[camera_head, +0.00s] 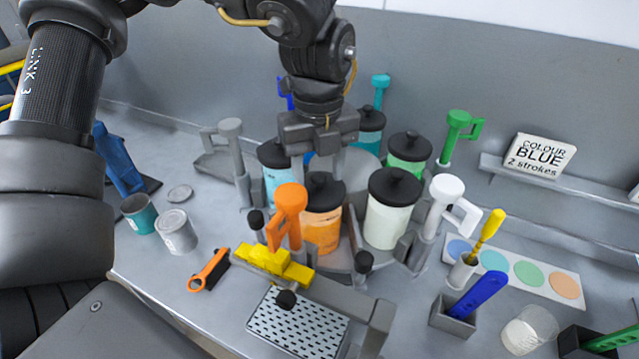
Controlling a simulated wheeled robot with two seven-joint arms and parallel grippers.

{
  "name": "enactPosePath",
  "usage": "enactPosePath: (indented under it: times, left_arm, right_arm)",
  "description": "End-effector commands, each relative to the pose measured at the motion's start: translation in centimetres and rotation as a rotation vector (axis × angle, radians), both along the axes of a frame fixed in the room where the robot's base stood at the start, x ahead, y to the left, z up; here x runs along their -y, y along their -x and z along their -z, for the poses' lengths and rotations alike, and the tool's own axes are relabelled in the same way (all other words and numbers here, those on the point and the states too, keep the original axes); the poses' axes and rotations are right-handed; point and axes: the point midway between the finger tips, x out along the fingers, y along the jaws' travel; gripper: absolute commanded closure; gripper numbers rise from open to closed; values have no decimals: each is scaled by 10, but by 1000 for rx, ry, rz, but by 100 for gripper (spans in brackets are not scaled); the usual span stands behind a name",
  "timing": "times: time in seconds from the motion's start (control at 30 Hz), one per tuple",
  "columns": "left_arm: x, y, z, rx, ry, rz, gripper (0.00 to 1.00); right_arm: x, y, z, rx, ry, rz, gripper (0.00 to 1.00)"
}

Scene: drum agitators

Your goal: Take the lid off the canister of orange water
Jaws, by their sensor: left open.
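The canister of orange water (323,232) stands upright on the round grey carousel, with its black knobbed lid (324,192) on top. An orange handle in front covers part of its left side. My left gripper (319,165) points down, fingers apart, just above and behind this lid in the picture. Nothing shows between its fingers. I cannot tell whether a fingertip touches the lid. My right gripper is out of view.
Black-lidded canisters of white (388,208), green (408,153), teal (370,130) and light blue (274,170) stand close around. A grey handle (232,150) and a white handle (447,205) stick up at the sides. A yellow block (275,264) lies in front.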

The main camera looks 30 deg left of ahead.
Motion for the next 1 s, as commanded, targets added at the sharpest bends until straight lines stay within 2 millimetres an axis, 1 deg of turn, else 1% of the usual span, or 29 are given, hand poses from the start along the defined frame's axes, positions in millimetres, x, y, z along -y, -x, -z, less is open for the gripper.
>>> enactPosePath:
  times: [0.03, 0.07, 0.4, 0.63, 0.73, 0.87, 0.97, 1.0]
  left_arm:
    - [0, 0, 0, 0, 0, 0, 50]
    - [0, 0, 0, 0, 0, 0, 54]
    - [0, 0, 0, 1, -1, 0, 98]
    - [0, -1, -2, 1, 0, -1, 98]
    - [0, -1, -9, 5, 0, -1, 98]
    - [1, -1, -31, 6, 1, -2, 98]
    - [1, -1, -52, 4, 3, -3, 98]
    - [1, -1, -62, 6, 0, -3, 98]
  right_arm:
    - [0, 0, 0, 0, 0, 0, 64]
    - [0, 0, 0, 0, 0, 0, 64]
    - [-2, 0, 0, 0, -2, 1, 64]
    - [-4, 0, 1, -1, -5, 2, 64]
    - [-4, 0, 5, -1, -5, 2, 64]
    - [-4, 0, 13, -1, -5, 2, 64]
    - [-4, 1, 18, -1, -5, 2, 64]
    - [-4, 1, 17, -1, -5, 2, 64]
